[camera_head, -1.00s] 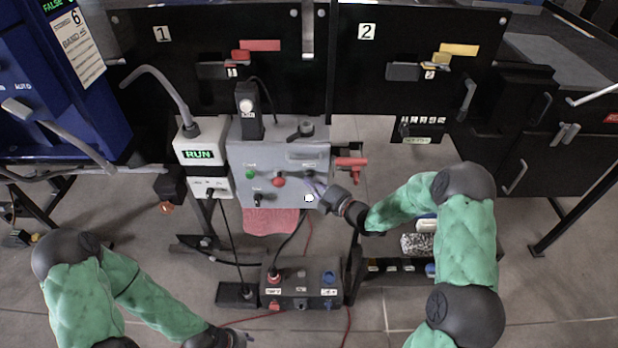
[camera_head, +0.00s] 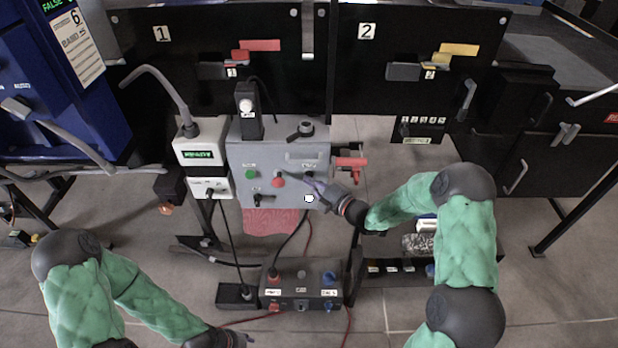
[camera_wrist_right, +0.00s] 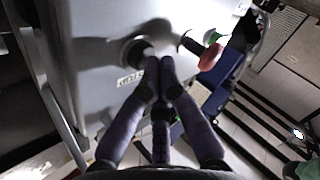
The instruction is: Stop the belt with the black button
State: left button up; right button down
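The grey control panel (camera_head: 240,155) stands mid-view with a green button (camera_head: 250,174), a red button (camera_head: 278,181) and a black switch (camera_head: 262,199). My right gripper (camera_head: 307,181) reaches in from the right in front of the panel's right part. In the right wrist view its fingers (camera_wrist_right: 157,88) are together, with no object seen between them. Their tips are close to a dark round control (camera_wrist_right: 135,50) with a label under it; whether they touch it cannot be told. In the head view the gripper largely hides that control. My left gripper (camera_head: 235,338) is low, partly cut off and far from the panel.
A white display box (camera_head: 203,142) stands left of the panel, with small green text that I cannot read for sure. A red-handled valve (camera_head: 350,162) sticks out at the panel's right. A dark button box (camera_head: 302,278) with cables sits below.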

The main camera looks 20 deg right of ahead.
jog(key=shift+s, duration=0.1)
jog(key=shift+s+a, duration=0.25)
jog(key=shift+s, duration=0.45)
jog(key=s, duration=0.2)
jog(key=s+a, duration=0.1)
jog(key=s, duration=0.1)
jog(key=shift+s+a+b, duration=0.2)
jog(key=shift+s+b, duration=0.15)
jog(key=shift+s, duration=0.05)
dwell(0.6)
